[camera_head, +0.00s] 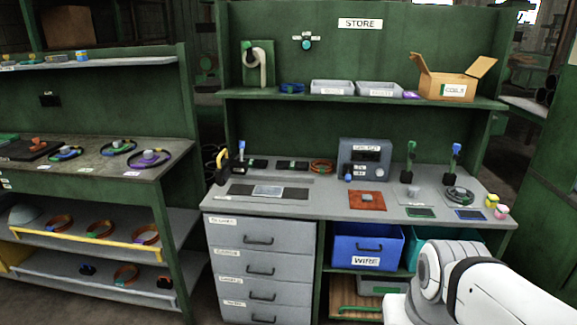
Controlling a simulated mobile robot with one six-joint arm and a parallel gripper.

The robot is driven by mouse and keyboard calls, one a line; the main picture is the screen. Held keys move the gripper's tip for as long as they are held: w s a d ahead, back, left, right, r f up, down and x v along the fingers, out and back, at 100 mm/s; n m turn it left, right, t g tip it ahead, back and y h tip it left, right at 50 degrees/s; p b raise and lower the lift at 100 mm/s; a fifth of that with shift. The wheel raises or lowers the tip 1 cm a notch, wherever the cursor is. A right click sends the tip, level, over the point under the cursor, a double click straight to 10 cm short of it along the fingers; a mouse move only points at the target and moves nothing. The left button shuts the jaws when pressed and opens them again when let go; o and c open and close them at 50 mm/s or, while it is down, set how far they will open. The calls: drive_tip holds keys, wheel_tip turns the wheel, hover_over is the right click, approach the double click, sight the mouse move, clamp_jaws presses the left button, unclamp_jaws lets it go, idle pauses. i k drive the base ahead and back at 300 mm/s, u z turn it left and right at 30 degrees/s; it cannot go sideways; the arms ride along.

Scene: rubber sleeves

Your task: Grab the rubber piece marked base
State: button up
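No marking reading "base" is legible in the head view, so I cannot tell which thing is the rubber piece. Two small labelled pieces, one yellow (492,200) and one pink (501,212), stand at the right front corner of the grey workbench (330,205); their labels are too small to read. Two light grey trays (332,87) (379,89) sit on the upper shelf, with labels I cannot read clearly and contents hidden. My white arm shows at the bottom right, in front of the bench. My gripper is out of view.
A grey-blue device (364,159), a red-brown pad (366,200), a dark mat (268,191) and upright tools (455,160) occupy the bench. An open cardboard box (447,86) stands on the upper shelf. A blue WIRE bin (367,245) sits below. A cluttered side bench (60,185) stands left.

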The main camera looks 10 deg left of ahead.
sight(260, 163)
drive_tip(key=u, duration=0.45)
drive_tip(key=i, duration=0.95)
drive_tip(key=u, duration=0.5)
drive_tip(key=i, duration=1.05)
drive_tip(key=z, duration=0.45)
